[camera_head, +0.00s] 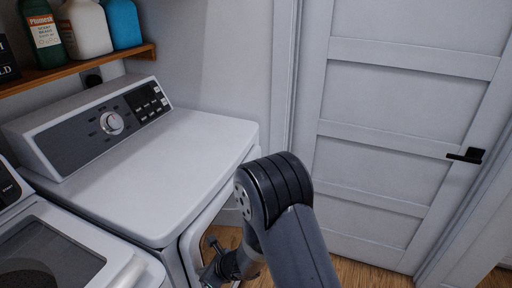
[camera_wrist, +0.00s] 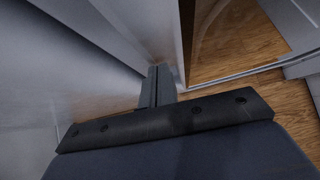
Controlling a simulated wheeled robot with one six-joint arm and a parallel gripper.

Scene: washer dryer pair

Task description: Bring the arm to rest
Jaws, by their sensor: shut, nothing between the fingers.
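My gripper (camera_wrist: 160,72) shows in the wrist view with its two fingers together and nothing between them. In the head view my arm bends over in front of the dryer (camera_head: 165,150), and its wrist end hangs low by the dryer's front, partly hidden by my own arm link. The fingertips are too small and dark there to make out clearly. In the wrist view a pale, upright surface (camera_wrist: 80,50) fills the left side close to the gripper. I cannot tell whether the gripper touches it.
A washer (camera_head: 50,245) stands left of the dryer. A shelf (camera_head: 75,68) with several bottles hangs above. A closed white door (camera_head: 385,115) with a black handle (camera_head: 465,155) stands at the right. Wooden floor (camera_wrist: 235,50) shows beyond the gripper in the wrist view.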

